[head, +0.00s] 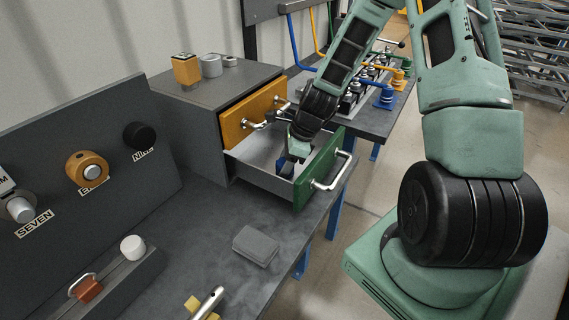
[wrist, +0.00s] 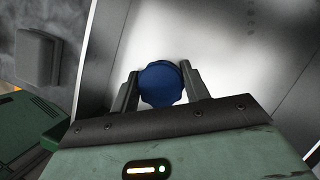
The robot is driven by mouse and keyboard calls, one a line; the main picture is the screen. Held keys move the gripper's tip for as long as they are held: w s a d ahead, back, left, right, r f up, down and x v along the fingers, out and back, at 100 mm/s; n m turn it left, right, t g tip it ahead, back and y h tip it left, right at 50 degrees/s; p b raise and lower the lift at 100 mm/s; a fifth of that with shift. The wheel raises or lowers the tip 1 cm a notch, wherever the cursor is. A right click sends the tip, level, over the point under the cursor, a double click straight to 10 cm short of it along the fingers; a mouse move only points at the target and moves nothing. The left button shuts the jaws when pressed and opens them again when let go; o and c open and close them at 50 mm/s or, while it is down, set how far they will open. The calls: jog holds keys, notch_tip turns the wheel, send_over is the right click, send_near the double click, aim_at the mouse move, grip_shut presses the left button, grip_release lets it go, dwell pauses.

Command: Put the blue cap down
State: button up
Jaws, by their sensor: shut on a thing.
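The blue cap (wrist: 162,84) is round and sits between the two fingers of my gripper (wrist: 160,92) in the wrist view. My gripper is shut on it. In the head view my gripper (head: 292,160) reaches down into the open drawer with the green front (head: 318,170). The cap is mostly hidden there by the gripper. In the wrist view the pale drawer floor (wrist: 210,40) lies behind the cap. I cannot tell whether the cap touches the floor.
The grey cabinet (head: 190,125) has a closed-looking orange drawer (head: 252,115) above the open one. A grey block (head: 255,246) lies on the bench in front. Blue and yellow hoses (head: 294,45) are behind.

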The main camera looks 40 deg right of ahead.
jog(key=o, duration=1.1)
jog(key=shift+f, duration=0.1)
jog(key=v, duration=1.2)
jog(key=s+a+r+n+g+h, duration=0.1)
jog(key=s+a+r+n, duration=0.15)
jog(key=a+n, duration=0.55)
jog(key=s+a+r+n+g, duration=0.1)
jog(key=s+a+n, duration=0.2)
jog(key=a+n, duration=0.5)
jog(key=s+a+r+n+h, duration=0.2)
jog(key=s+a+r+n, duration=0.1)
jog(key=s+a+n, duration=0.9)
jog(key=shift+s+n+g, duration=0.4)
jog(key=shift+s+n, duration=1.15)
jog(key=shift+n, duration=0.95)
